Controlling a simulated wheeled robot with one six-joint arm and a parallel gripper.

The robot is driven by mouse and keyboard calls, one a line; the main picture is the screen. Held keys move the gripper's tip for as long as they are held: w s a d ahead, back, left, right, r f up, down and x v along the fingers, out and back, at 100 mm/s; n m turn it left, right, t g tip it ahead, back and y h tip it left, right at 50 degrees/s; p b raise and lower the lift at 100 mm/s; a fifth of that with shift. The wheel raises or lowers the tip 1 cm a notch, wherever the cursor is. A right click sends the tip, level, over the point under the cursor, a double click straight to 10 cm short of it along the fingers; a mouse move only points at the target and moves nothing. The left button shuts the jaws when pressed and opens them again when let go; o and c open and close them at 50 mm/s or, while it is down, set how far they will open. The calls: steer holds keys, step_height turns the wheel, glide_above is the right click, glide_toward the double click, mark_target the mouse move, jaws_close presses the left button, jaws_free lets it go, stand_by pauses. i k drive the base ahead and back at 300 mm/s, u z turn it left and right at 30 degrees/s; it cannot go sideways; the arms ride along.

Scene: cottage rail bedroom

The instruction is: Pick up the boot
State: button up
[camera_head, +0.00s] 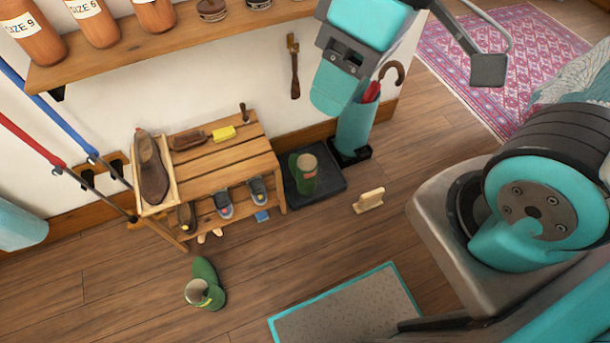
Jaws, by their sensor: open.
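A second green boot (303,172) stands on a dark tray (318,194) beside the wooden bench. Which of the two is meant I cannot tell. My gripper (412,82) is at the top of the picture, partly cut off by the edge. It is open and empty, well above and apart from both boots.
The slatted bench (235,152) holds a brown shoe in a tray, brushes and more shoes below. An umbrella stand (355,130), a small wooden block (369,200) and a grey mat (350,312) are nearby. The floor around the lower-left boot is clear.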

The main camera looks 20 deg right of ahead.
mark_target(303, 168)
steer(key=k, duration=0.55)
steer(key=u, duration=0.5)
steer(key=i, duration=1.15)
steer(key=z, duration=0.7)
steer(key=i, duration=0.5)
steer(key=z, duration=0.4)
